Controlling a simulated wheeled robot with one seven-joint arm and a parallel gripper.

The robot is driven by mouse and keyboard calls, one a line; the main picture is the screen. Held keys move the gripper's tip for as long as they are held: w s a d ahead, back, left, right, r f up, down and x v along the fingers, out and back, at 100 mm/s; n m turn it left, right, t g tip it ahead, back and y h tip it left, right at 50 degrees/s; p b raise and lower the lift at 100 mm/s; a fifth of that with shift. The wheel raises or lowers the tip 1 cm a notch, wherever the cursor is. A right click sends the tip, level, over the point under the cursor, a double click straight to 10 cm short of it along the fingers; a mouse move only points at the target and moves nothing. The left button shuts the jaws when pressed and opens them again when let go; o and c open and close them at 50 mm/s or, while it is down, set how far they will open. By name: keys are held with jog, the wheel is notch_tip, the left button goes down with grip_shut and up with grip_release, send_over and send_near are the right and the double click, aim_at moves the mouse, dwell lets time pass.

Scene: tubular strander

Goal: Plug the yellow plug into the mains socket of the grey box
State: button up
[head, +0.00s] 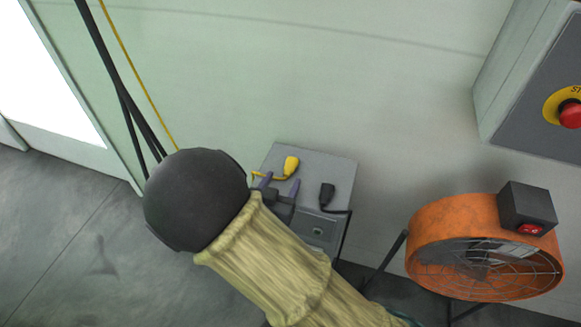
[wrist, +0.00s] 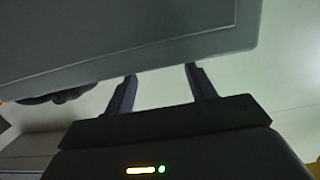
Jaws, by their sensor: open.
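The yellow plug (head: 290,166) lies on top of the grey box (head: 335,163), with its thin yellow cord running to the left. A small socket (head: 318,231) shows on the box's front face, partly beside my arm; its details are too small to tell. My gripper (head: 280,184) is open, its two fingers pointing towards the box top, just in front of the plug in the picture. I see nothing between the fingers. In the wrist view my gripper (wrist: 161,71) is also open, in front of a large grey slab (wrist: 120,42), probably the box. The plug is not visible there.
A black plug (head: 327,195) with a black cord lies on the box to the right. An orange fan (head: 430,235) stands further right, below a grey cabinet (head: 535,85) with a red stop button (head: 571,114). Black cables (head: 118,80) hang at the left. The floor at left is clear.

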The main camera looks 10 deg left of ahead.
aim_at(287, 172)
jog(key=shift+w, duration=0.2)
jog(key=shift+w+d+f+b, duration=0.15)
jog(key=shift+w+b, duration=0.05)
jog(key=shift+w, duration=1.1)
jog(key=shift+w+d+f+b, duration=0.1)
jog(key=shift+w+f+b, duration=0.05)
jog(key=shift+w, duration=1.15)
jog(key=c, duration=1.1)
jog(key=shift+o, duration=0.2)
notch_tip(287, 172, up, 10)
jog(key=p, duration=0.2)
jog(key=shift+p, duration=0.3)
